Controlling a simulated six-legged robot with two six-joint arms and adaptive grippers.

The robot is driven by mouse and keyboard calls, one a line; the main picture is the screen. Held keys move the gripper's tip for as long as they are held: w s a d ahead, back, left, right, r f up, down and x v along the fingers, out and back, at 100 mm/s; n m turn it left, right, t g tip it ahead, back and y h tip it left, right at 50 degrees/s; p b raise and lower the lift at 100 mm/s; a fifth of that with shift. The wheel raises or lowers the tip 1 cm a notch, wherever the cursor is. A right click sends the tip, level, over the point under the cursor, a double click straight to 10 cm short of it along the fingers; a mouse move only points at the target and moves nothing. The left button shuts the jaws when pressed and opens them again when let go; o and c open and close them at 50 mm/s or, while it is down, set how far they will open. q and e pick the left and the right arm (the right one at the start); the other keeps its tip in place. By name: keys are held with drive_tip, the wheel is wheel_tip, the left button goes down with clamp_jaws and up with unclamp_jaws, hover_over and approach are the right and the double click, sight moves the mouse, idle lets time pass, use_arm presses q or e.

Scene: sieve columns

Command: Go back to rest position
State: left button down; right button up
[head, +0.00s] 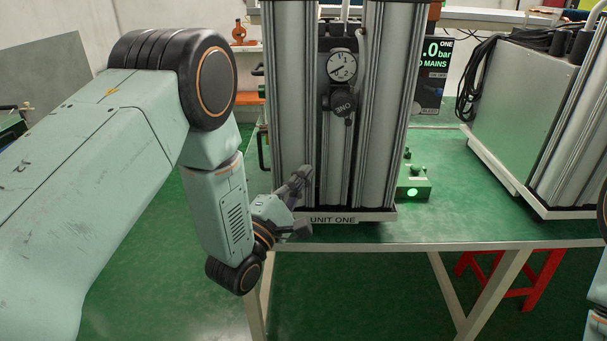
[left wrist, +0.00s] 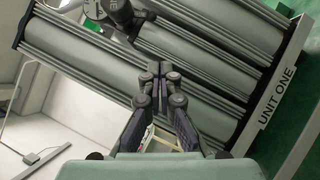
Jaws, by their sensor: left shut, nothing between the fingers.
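My left gripper (head: 301,181) is in front of the lower left part of the silver sieve column unit (head: 291,100), just above its "UNIT ONE" label (head: 332,220). In the left wrist view the left gripper (left wrist: 160,70) has its fingertips together with nothing between them, in front of the ribbed columns (left wrist: 210,75). I cannot tell whether the fingertips touch the columns. A round pressure gauge (head: 341,66) and a black knob marked ONE (head: 343,101) sit higher on the unit. My right gripper is not in view; only a piece of an arm shows at the right edge.
The unit stands on a green-topped table (head: 450,200) with pale legs. A green box with a lit button (head: 412,188) stands beside it. A second unit (head: 525,100) with black cables is at right. A red stool (head: 515,275) stands below. Green floor is free in front.

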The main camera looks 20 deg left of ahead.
use_arm(q)
drive_tip(key=shift+s+a, duration=0.1)
drive_tip(key=s+a+f+m+g+y, duration=0.1)
drive_tip(key=s+f+m+g, duration=0.3)
drive_tip(key=f, duration=0.3)
drive_tip(key=s+a+f+m+g+y+b, duration=0.1)
drive_tip(key=s+f+m+g+y, duration=0.15)
drive_tip(key=s+f+m, duration=0.4)
drive_tip(key=s+a+f+m+g+y, duration=0.1)
drive_tip(key=f+m+g, duration=0.25)
drive_tip(key=f, duration=0.45)
drive_tip(key=s+f+m+g+b, duration=0.1)
drive_tip(key=s+f+g, duration=0.2)
drive_tip(key=s, duration=0.6)
drive_tip(key=s+a+f+m+g+b, duration=0.1)
drive_tip(key=s+f, duration=0.4)
drive_tip(key=s, duration=0.5)
drive_tip(key=s+a+f+m+g+b, duration=0.1)
drive_tip(key=s+f+m+g, duration=0.2)
drive_tip(key=s+g, duration=0.3)
drive_tip(key=s+y, duration=0.1)
drive_tip(key=s, duration=0.2)
drive_tip(key=shift+s+f+b, duration=0.3)
drive_tip(key=shift+f+b, duration=0.05)
drive_tip(key=shift+f, duration=0.05)
